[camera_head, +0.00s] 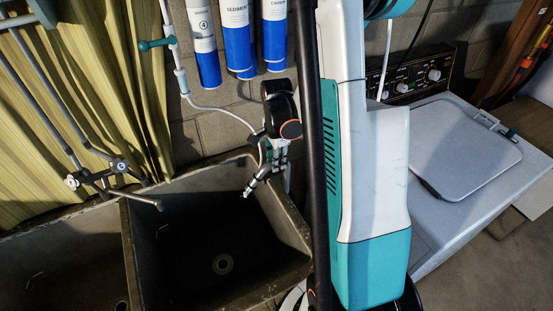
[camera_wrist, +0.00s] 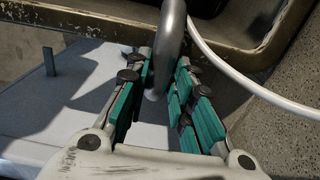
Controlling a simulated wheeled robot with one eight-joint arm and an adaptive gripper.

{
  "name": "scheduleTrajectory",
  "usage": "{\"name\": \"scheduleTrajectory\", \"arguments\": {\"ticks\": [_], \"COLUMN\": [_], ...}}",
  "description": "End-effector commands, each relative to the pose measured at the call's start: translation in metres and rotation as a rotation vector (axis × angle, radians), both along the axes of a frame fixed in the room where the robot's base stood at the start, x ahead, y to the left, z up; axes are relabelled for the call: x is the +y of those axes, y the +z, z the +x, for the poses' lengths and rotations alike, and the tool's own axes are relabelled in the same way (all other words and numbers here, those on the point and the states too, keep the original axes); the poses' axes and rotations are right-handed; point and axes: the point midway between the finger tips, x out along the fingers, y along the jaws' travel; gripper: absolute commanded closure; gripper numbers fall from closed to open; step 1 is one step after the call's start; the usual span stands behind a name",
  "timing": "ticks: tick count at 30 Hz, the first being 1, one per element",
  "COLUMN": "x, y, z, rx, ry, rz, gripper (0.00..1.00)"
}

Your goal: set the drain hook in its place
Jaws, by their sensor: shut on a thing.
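The drain hook (camera_wrist: 171,32) is a smooth grey bent tube. In the wrist view it stands between the two teal-padded fingers of my gripper (camera_wrist: 165,84), which are shut on it. Its upper bend lies in front of the sink rim, and its lower part is partly hidden between the pads. In the head view my gripper (camera_head: 278,152) is at the back right corner of the dark double sink (camera_head: 285,228), close to the rim. The hook is small there and hard to separate from the fingers. I cannot tell whether it touches the rim.
A pale hose (camera_wrist: 245,82) curves past the right finger in the wrist view. Blue filter cartridges (camera_head: 238,38) hang on the wall behind. A faucet (camera_head: 118,166) stands at the sink's left basin. A white washing machine (camera_head: 455,160) is at the right. The right basin is empty.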

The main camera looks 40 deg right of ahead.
Motion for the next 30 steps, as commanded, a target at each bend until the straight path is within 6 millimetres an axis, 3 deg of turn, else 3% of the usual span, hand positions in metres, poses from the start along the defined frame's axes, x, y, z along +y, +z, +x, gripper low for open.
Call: {"name": "scheduleTrajectory", "arguments": {"ticks": [30], "x": [0.0], "y": [-0.029], "z": [0.0], "rx": [0.0], "ry": [0.0], "rz": [0.0], "gripper": [1.0]}}
